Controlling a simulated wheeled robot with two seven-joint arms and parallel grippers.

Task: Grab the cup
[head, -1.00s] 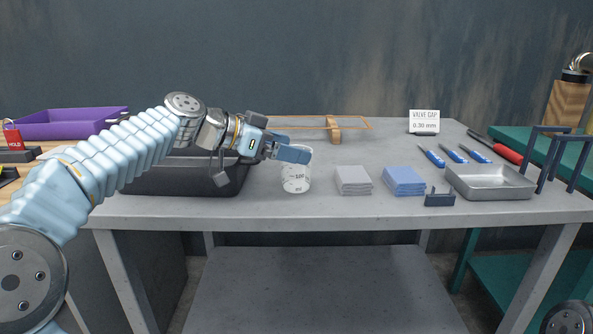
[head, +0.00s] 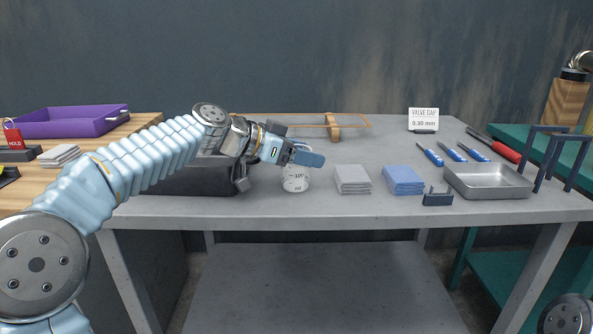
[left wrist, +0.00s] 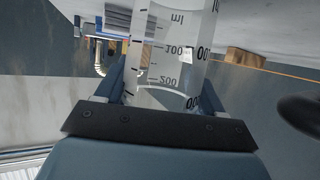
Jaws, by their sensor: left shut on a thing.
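A clear measuring cup (head: 295,183) with printed volume marks stands on the grey workbench (head: 400,211), a little left of its middle. My left gripper (head: 308,158) is at the upper part of the cup and is shut on it, hiding the rim in the head view. In the left wrist view the cup (left wrist: 172,50) sits between the two blue fingers and its marks read upside down. My right gripper is not in view.
Grey cloths (head: 352,180) and blue cloths (head: 403,180) lie right of the cup, then a metal tray (head: 490,194). A black bin (head: 200,180) is close on the left, partly behind my arm. An orange wire frame on a stand (head: 333,130) is behind.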

